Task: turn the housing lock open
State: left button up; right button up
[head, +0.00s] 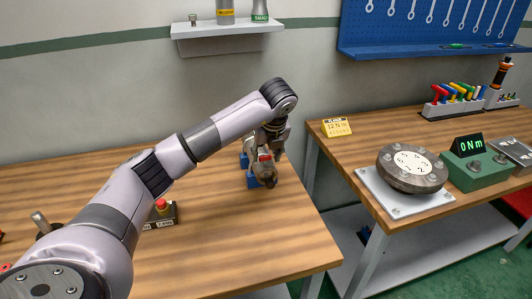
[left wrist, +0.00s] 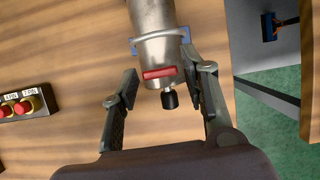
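A grey metal housing (left wrist: 155,20) lies in a blue vise (head: 256,180) near the right end of the left wooden bench. A red bar (left wrist: 160,73), seemingly the housing lock, lies crosswise on the housing, and a black knob (left wrist: 170,99) sticks out at its near end. In the head view the red bar (head: 265,157) is small and partly hidden by my gripper. My left gripper (left wrist: 167,76) is open, with one finger on each side of the housing's end and gaps between; it appears empty. My right gripper is not in view.
A button box (head: 162,214) with red and yellow buttons stands on the bench left of the vise. A second bench to the right, past a gap, holds a round flange (head: 411,168) and a green torque display (head: 480,172). A wall shelf (head: 225,30) hangs behind.

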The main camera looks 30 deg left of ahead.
pick_arm(q)
jog(key=shift+o, duration=0.8)
jog(key=v, duration=1.2)
jog(key=shift+w, duration=0.1)
jog(key=shift+a, duration=0.1)
